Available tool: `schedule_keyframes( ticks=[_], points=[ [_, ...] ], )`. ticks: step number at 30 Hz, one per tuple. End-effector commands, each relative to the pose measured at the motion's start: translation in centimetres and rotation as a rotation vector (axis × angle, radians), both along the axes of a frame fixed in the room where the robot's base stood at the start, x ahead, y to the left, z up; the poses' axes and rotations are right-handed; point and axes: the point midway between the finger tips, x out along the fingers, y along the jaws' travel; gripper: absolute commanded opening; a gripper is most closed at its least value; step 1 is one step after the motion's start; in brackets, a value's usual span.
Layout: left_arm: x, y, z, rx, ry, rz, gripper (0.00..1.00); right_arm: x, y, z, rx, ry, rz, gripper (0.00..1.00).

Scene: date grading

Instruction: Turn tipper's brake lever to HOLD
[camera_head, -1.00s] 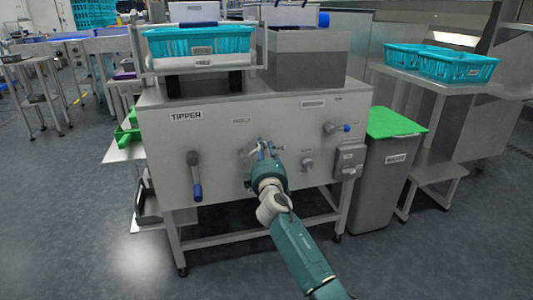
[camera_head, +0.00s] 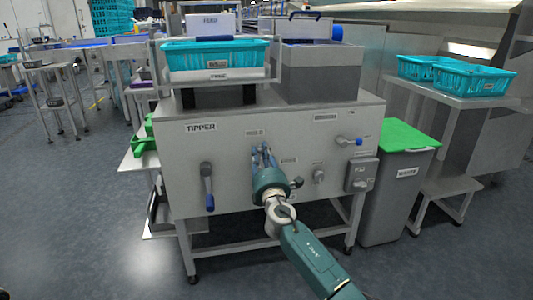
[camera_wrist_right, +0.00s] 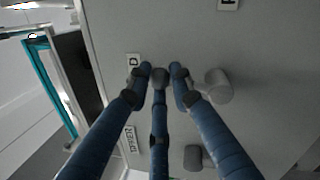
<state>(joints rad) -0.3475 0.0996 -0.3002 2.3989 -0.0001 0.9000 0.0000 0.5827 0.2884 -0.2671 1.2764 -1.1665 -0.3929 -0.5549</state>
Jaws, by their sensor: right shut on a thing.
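The tipper (camera_head: 230,170) is a grey steel cabinet with a "TIPPER" label. My right gripper (camera_head: 264,150) is at the middle of its front panel, with its blue fingers pointing up against it. It is shut on the brake lever, which the fingers largely hide. In the right wrist view the gripper's fingertips (camera_wrist_right: 163,73) close together just in front of the panel, and a label ending in "D" (camera_wrist_right: 133,62) is beside them. In the head view a small label (camera_head: 254,132) is just above the fingertips and another (camera_head: 288,160) is to their right; neither reads clearly. My left gripper is not in view.
A blue-handled lever (camera_head: 208,187) hangs down at the left of the panel. A teal crate (camera_head: 215,62) sits on top. A green-lidded waste bin (camera_head: 390,195) stands to the right.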

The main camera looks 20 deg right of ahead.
Motion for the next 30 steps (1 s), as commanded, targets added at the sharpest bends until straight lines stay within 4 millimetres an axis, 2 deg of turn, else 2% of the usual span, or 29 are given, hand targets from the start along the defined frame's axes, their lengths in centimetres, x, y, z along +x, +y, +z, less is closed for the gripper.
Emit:
schedule_keyframes(
  ticks=[1, 6, 25, 26, 28, 29, 30],
  points=[
    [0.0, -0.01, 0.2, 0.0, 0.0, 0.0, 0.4, 0.15, 0.93, 0.47, -0.019, -0.001, 0.016, 0.0],
    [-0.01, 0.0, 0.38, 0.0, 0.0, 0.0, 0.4, 0.25, 1.42, 0.37, -0.084, 0.014, 0.016, 0.0],
    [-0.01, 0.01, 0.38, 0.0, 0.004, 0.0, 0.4, 0.29, 1.89, 0.04, -0.126, 0.026, 0.019, 0.0],
    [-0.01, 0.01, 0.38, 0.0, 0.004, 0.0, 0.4, 0.29, 1.89, 0.03, -0.125, 0.026, 0.019, 0.23],
    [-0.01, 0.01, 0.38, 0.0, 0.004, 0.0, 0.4, 0.29, 1.89, 0.01, -0.124, 0.027, 0.019, 0.37],
    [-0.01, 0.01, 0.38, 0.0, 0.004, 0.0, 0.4, 0.29, 1.88, -0.02, -0.125, 0.027, 0.018, 0.41],
    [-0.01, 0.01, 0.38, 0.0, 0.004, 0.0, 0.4, 0.28, 1.84, -0.06, -0.125, 0.028, 0.018, 0.41]
  ],
)
